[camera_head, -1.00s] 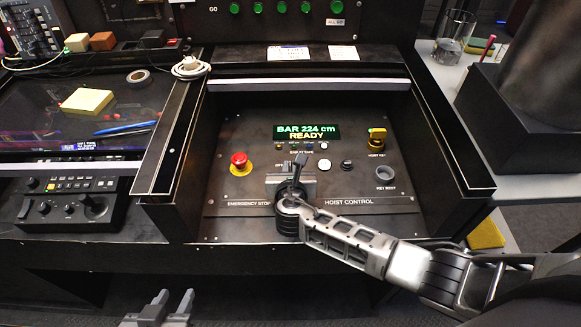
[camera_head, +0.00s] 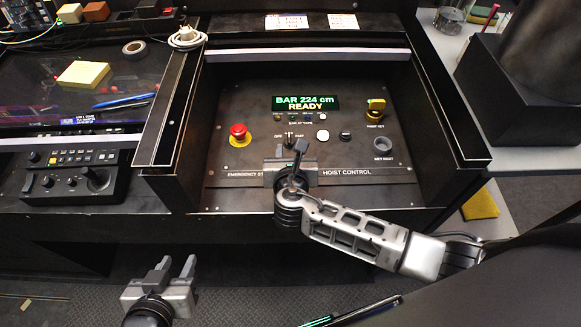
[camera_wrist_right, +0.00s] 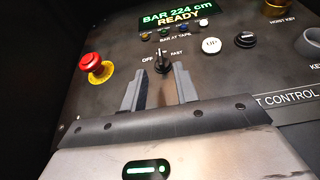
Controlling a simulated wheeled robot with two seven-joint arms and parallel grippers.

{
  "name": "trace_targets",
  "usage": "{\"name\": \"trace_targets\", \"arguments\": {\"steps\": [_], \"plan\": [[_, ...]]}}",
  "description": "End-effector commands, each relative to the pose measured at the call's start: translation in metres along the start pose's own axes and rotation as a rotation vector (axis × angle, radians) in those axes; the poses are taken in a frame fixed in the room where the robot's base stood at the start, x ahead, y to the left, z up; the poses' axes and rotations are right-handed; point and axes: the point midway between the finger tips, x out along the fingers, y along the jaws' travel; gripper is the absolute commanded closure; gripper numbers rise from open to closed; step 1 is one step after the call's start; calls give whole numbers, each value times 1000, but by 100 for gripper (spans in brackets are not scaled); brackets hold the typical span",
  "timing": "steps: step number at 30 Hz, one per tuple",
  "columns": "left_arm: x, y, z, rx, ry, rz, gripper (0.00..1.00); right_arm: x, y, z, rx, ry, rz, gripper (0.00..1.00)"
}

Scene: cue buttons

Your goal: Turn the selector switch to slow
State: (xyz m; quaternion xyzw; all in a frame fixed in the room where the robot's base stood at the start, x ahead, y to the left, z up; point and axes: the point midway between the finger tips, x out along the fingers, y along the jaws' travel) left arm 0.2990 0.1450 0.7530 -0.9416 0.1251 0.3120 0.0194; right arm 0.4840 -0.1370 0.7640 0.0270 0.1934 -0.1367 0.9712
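The selector switch (camera_head: 289,137) is a small black knob on the dark hoist panel, and it also shows in the right wrist view (camera_wrist_right: 162,61). My right gripper (camera_head: 290,153) is just in front of the switch. In the right wrist view its two fingers (camera_wrist_right: 158,82) are apart, with the switch beyond the gap and nothing between them. My left gripper (camera_head: 175,264) is open and empty, below the console's front edge.
A red emergency stop (camera_head: 238,133) lies left of the switch. A white button (camera_head: 322,135), a black knob (camera_head: 345,135) and a yellow hoist key (camera_head: 375,108) lie right. The green display (camera_head: 305,103) reads BAR 224 cm READY. Raised side walls (camera_head: 440,120) flank the panel.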

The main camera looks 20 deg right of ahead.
Motion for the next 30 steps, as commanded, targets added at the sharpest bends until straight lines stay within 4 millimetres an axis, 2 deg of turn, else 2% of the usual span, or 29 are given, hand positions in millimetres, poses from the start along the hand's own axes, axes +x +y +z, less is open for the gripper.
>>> {"name": "trace_targets", "arguments": {"steps": [1,6,12,18,30], "plan": [[-2,-1,0,1,-4,-2,64,-15,0,1,1,3,3,70],[-2,-2,1,2,-8,-5,64,-54,0,0,1,3,2,70],[-2,-2,2,3,-15,-6,64,-85,0,0,0,1,1,70],[-2,-3,0,4,-10,-8,64,-96,0,0,-1,0,-1,70],[-1,-4,-2,4,-5,-8,64,-96,0,0,0,0,-1,70]]}}
